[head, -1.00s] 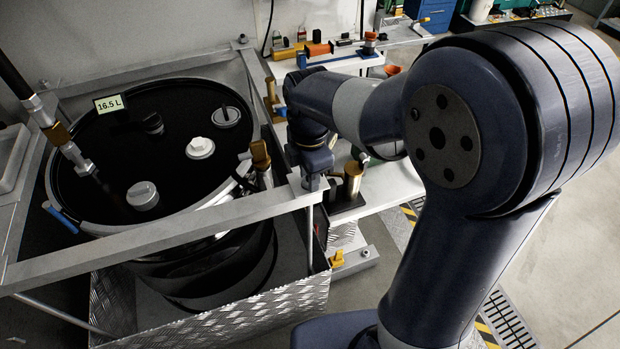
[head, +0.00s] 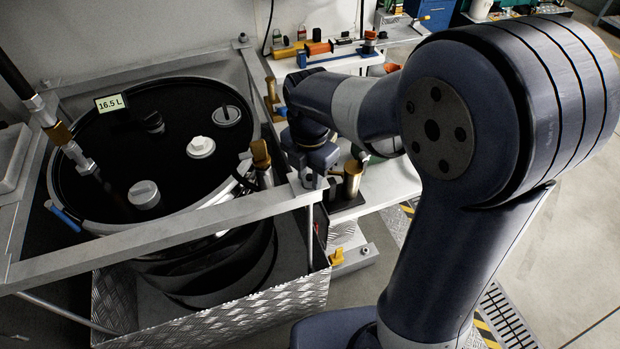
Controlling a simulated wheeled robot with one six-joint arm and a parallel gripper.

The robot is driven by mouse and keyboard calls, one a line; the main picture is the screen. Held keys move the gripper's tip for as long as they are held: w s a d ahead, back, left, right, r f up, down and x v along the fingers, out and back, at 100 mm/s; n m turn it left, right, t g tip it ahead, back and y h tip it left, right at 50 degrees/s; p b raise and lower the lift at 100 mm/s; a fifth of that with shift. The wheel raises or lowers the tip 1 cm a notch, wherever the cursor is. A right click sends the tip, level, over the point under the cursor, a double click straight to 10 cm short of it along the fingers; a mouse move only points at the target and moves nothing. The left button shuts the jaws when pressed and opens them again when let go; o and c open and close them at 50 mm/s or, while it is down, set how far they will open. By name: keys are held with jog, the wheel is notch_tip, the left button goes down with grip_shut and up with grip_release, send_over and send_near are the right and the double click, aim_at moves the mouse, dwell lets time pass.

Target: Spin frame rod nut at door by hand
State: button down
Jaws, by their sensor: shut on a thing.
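My gripper (head: 313,179) points down at the near right corner of the grey frame (head: 150,237) around the black drum. It is shut on the frame rod nut at that corner, but the jaws and my wrist hide the nut almost wholly. A thin upright rod (head: 310,238) shows below the corner. The door is not clearly told apart from the frame here.
The black drum (head: 105,165) has pale caps and a 16.5 L label (head: 109,103). A brass-topped fitting (head: 261,158) stands just left of my gripper. A brass cylinder (head: 352,180) stands close on the right. A yellow piece (head: 336,257) sits below the corner.

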aim_at(310, 179)
jog(key=n, duration=0.4)
jog(key=shift+n+p, duration=0.35)
jog(key=shift+n, duration=0.05)
jog(key=c, duration=1)
grip_release()
jog(key=shift+n, duration=0.4)
jog(key=shift+c, duration=0.2)
jog(key=shift+r, duration=0.1)
notch_tip(310, 179, up, 8)
jog(key=p, duration=0.6)
jog(key=shift+p, duration=0.4)
jog(key=shift+o, duration=0.2)
